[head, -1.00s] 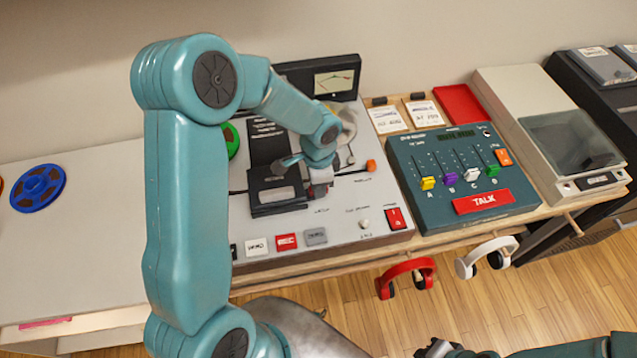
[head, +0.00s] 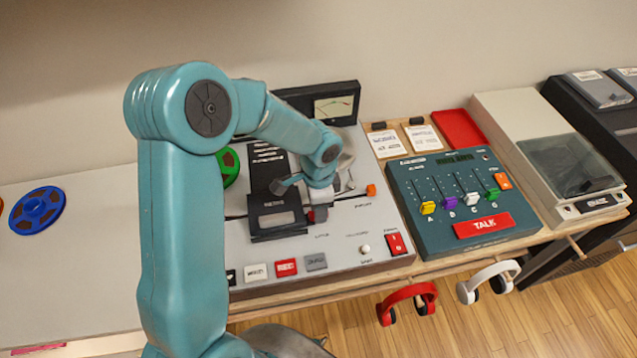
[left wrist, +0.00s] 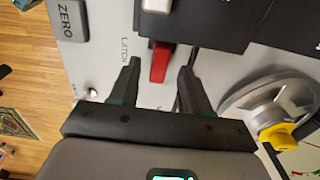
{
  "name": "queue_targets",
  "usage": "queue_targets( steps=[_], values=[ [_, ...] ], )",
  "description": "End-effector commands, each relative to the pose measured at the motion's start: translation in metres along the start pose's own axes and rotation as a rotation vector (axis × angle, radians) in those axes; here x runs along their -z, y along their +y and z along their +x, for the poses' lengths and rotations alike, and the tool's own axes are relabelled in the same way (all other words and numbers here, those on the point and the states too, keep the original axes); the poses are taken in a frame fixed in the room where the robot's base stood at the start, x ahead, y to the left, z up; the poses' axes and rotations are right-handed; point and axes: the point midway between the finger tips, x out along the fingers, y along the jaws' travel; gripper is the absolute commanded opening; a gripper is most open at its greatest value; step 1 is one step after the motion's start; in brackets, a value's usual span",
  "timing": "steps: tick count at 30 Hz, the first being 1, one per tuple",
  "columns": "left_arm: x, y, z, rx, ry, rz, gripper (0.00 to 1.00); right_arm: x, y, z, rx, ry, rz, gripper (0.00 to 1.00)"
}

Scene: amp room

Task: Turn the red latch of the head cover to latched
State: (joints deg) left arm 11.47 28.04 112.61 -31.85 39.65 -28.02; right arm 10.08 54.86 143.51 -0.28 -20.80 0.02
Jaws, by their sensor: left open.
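The red latch (left wrist: 160,62) shows in the left wrist view beside the printed word LATCH, at the edge of the black head cover (left wrist: 205,22). My left gripper (left wrist: 158,68) is open, with one dark finger on each side of the latch. Gaps show between the latch and both fingers. In the head view the head cover (head: 277,222) lies on the grey tape machine, with my left gripper (head: 318,208) at its right side. There my wrist hides most of the latch. My right gripper is in neither current view.
A metal reel (left wrist: 258,100) with a yellow part (left wrist: 280,137) is close to the right finger in the wrist view. An orange-tipped lever (head: 371,190) and a red switch (head: 397,245) are nearby. The teal TALK mixer (head: 425,238) stands right. Headphones (head: 407,298) hang in front.

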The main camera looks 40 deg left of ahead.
Motion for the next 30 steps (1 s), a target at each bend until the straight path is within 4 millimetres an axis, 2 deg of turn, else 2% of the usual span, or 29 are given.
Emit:
queue_targets(
  steps=[9, 15, 21, 30],
  values=[
    [0.001, -0.001, -0.085, 0.007, 0.007, 0.000, 0.47, 0.000, 0.000, 0.000, 0.000, 0.000, 0.000, 0.00],
    [0.001, 0.000, -0.126, 0.005, 0.006, 0.001, 0.47, 0.000, 0.000, 0.000, 0.000, 0.000, 0.000, 0.00],
    [0.000, 0.000, -0.144, 0.002, 0.003, 0.000, 0.47, 0.000, 0.000, 0.000, 0.000, 0.000, 0.000, 0.00],
    [0.000, 0.000, -0.146, 0.001, 0.002, 0.001, 0.47, 0.000, 0.000, 0.000, 0.000, 0.000, 0.000, 0.00]
  ],
)
